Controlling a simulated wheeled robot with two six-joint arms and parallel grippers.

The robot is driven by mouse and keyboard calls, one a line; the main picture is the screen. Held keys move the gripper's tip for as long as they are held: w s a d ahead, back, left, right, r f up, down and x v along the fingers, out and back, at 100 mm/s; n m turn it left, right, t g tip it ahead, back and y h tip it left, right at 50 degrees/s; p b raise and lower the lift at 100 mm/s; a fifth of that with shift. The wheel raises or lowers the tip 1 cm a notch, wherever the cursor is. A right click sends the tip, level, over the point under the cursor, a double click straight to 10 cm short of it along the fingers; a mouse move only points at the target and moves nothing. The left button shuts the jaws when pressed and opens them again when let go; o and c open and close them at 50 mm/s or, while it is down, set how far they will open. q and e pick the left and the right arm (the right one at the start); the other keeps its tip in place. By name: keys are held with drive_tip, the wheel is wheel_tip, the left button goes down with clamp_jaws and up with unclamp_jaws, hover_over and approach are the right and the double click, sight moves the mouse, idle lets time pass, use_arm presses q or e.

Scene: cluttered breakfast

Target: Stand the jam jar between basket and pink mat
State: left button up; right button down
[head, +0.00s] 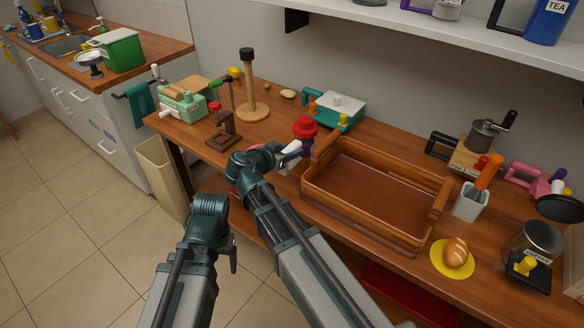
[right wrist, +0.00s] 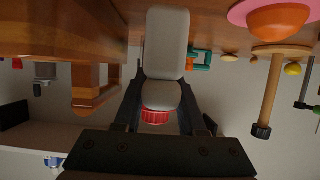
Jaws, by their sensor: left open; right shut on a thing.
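The jam jar has a red lid (head: 305,127) and a pale body (right wrist: 168,45). My left gripper (head: 232,256) is open and empty, off the table's front edge.
Behind the jar is a teal and white appliance (head: 336,108). A paper-towel-like wooden post (head: 250,85) and a brown stand (head: 223,130) are further left. A utensil cup (head: 470,203) and a bread roll on a yellow mat (head: 437,256) are right of the basket.

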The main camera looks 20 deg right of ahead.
sight(299, 158)
drive_tip(key=shift+f, duration=0.1)
wheel_tip(299, 158, down, 4)
drive_tip(key=b, duration=0.3)
drive_tip(key=shift+r+b, duration=0.2)
drive_tip(key=shift+b, duration=0.1)
drive_tip(key=shift+f, duration=0.1)
drive_tip(key=shift+c, duration=2.4)
unclamp_jaws()
